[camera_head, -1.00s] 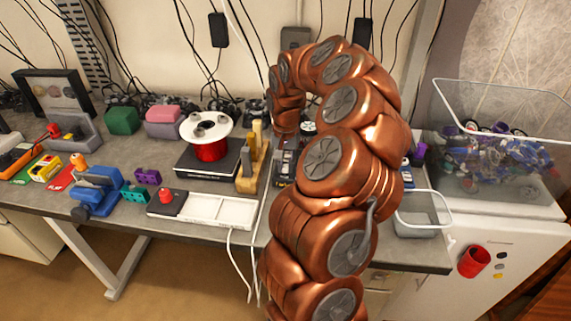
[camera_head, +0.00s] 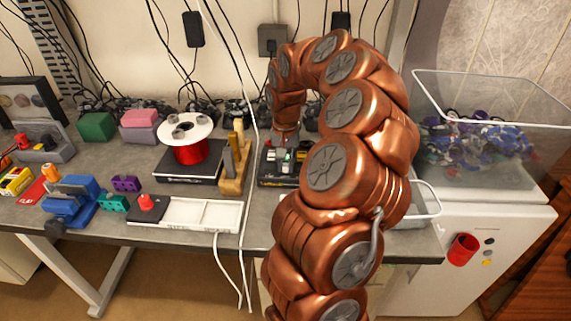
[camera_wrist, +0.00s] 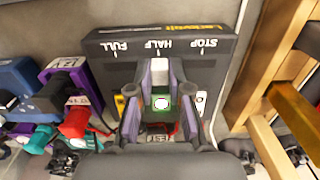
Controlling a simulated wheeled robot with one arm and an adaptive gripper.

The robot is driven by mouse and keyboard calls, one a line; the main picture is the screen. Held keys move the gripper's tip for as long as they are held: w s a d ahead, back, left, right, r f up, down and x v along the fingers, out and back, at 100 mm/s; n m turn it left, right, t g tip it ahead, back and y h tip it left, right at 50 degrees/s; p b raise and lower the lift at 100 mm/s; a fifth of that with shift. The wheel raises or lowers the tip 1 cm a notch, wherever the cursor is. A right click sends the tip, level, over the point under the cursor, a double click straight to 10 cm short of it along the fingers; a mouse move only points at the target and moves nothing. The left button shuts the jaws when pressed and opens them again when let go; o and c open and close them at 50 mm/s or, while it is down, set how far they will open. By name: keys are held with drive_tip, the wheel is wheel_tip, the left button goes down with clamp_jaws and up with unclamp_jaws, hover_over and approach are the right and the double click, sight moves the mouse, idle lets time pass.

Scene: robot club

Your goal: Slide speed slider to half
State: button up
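The black control box (camera_wrist: 100,45) fills the middle of the wrist view, with FULL, HALF and STOP printed along its edge. A white slider knob (camera_wrist: 160,76) lines up with the HALF mark. My gripper (camera_wrist: 161,66) has one finger on each side of the knob; whether both fingers touch it is unclear. A green-lit button (camera_wrist: 161,102) shows between the fingers, nearer my palm. In the head view, my gripper (camera_head: 285,148) is down at the control box (camera_head: 270,176), and my arm hides part of the box.
A wooden stand (camera_head: 232,178) is close left of the box, beside a red wire spool (camera_head: 188,150). A white tray (camera_head: 205,214) and blue vise (camera_head: 75,200) are farther left. A clear bin (camera_head: 490,165) stands at right. Cables hang at the table's front.

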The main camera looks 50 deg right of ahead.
sight(286, 165)
drive_tip(key=o, duration=0.5)
drive_tip(key=shift+r, duration=0.1)
wheel_tip(286, 165, up, 12)
drive_tip(key=shift+f, duration=0.1)
idle(0.4)
idle(0.5)
